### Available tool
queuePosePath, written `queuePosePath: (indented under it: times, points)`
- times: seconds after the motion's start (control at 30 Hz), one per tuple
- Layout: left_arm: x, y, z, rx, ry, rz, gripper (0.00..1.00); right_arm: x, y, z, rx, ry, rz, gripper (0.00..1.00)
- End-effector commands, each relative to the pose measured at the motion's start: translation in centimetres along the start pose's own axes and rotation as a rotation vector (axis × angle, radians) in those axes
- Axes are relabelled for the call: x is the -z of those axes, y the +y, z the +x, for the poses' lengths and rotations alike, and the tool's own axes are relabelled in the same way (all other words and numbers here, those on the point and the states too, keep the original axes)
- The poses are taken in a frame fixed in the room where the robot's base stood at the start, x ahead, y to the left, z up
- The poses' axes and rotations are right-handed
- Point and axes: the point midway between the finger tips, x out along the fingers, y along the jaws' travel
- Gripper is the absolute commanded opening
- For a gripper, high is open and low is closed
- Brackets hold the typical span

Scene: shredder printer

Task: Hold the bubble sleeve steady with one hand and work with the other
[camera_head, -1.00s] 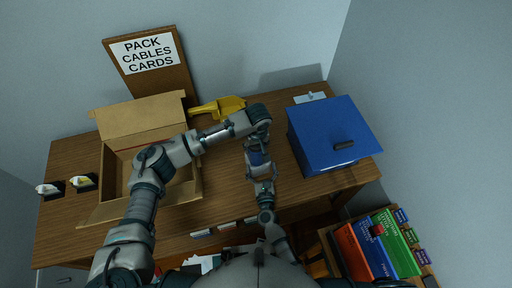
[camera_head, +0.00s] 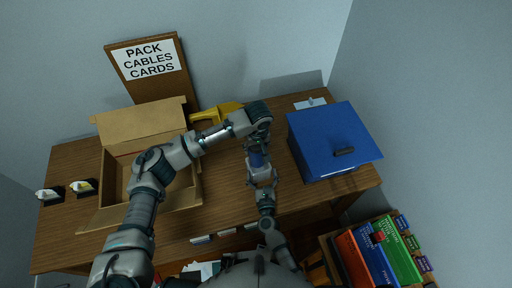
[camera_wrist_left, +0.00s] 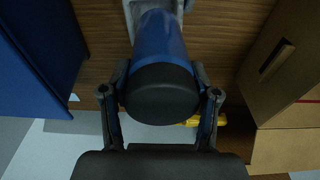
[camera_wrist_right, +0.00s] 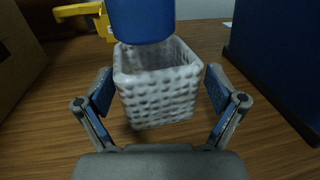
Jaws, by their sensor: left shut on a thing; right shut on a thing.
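The bubble sleeve (camera_wrist_right: 157,97) is a whitish, dimpled, open-topped pouch standing upright in the right wrist view. My right gripper (camera_wrist_right: 158,88) is shut on it, one finger at each side. A blue cylinder (camera_wrist_right: 140,18) hangs above the sleeve, its lower end at the sleeve's mouth; whether it is inside cannot be told. My left gripper (camera_wrist_left: 160,92) is shut on this cylinder, whose black round end (camera_wrist_left: 162,92) faces the left wrist camera. In the head view the left gripper (camera_head: 258,142) is directly above the sleeve (camera_head: 260,173) and right gripper (camera_head: 263,184).
An open cardboard box (camera_head: 112,178) stands left on the wooden table (camera_head: 225,185). A blue box (camera_head: 330,140) stands right. A yellow object (camera_head: 205,117) and a sign (camera_head: 150,60) are behind. Binders (camera_head: 385,250) stand at lower right.

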Motion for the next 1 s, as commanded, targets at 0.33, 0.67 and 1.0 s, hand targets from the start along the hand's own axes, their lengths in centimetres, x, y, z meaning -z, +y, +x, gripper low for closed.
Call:
queuePosePath:
  times: [0.33,0.67,1.0]
  points:
    - [0.0,0.1,-0.1,-0.002,0.001,0.000,0.00,0.0,0.1,0.0,-0.001,0.000,0.000,1.00]
    - [0.0,0.1,0.0,-0.002,0.001,0.000,0.00,0.1,0.1,-1.9,-0.001,0.002,0.000,1.00]
    - [0.0,0.1,0.0,-0.002,0.001,0.000,0.00,0.2,0.1,-9.2,-0.002,0.004,0.000,1.00]
